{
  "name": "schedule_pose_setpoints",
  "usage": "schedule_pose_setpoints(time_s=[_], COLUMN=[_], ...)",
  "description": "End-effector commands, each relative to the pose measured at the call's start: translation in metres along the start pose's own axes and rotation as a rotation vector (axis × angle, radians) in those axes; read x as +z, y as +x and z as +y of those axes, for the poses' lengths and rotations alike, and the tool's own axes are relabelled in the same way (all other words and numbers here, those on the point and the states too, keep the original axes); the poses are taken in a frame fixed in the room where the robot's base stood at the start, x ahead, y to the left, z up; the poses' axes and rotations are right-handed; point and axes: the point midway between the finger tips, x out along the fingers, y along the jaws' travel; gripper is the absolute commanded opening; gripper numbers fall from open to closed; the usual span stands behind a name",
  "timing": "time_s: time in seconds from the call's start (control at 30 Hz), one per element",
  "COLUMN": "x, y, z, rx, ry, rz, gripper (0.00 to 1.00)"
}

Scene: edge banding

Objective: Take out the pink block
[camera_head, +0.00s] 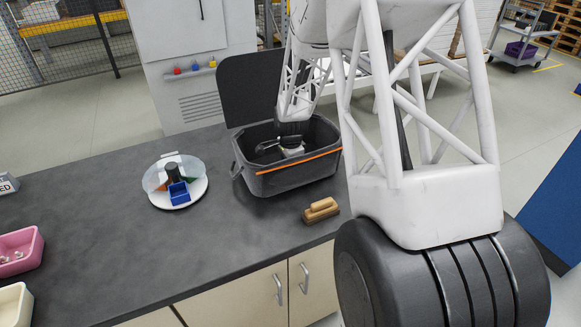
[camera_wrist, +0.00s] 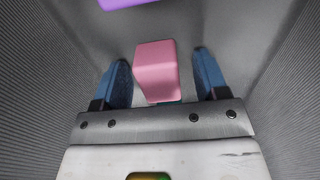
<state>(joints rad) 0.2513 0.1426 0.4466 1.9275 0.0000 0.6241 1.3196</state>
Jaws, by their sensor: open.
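The pink block (camera_wrist: 156,70) shows in the wrist view, inside the dark grey bin, between the two blue fingers of my gripper (camera_wrist: 163,82). The gripper is open, with a gap visible on each side of the block. In the head view my gripper (camera_head: 290,145) reaches down into the open bin (camera_head: 300,180), which has an orange stripe on its front and a raised lid (camera_head: 248,88). The bin's front wall hides the pink block in the head view.
A purple object (camera_wrist: 125,2) lies in the bin at the top edge of the wrist view. A wooden brush-like block (camera_head: 321,210) lies in front of the bin. A round white holder with a blue box (camera_head: 179,193) stands to its left. Pink (camera_head: 20,250) and cream trays sit far left.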

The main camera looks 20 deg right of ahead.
Motion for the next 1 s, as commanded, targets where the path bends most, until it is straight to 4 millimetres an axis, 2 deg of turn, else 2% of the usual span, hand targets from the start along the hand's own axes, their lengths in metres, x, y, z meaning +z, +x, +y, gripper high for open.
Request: schedule_pose_setpoints(time_s=[0.5,0.83,0.9,1.0], x=[0.0,0.0,0.0,0.0], y=[0.0002,0.0002,0.0001,0.0001], z=[0.0001,0.0001,0.0001,0.0001], rx=[0.001,0.001,0.001,0.001], ry=[0.0,0.0,0.0,0.0], rz=[0.0,0.0,0.0,0.0], gripper=[0.67,0.16,0.1,0.1])
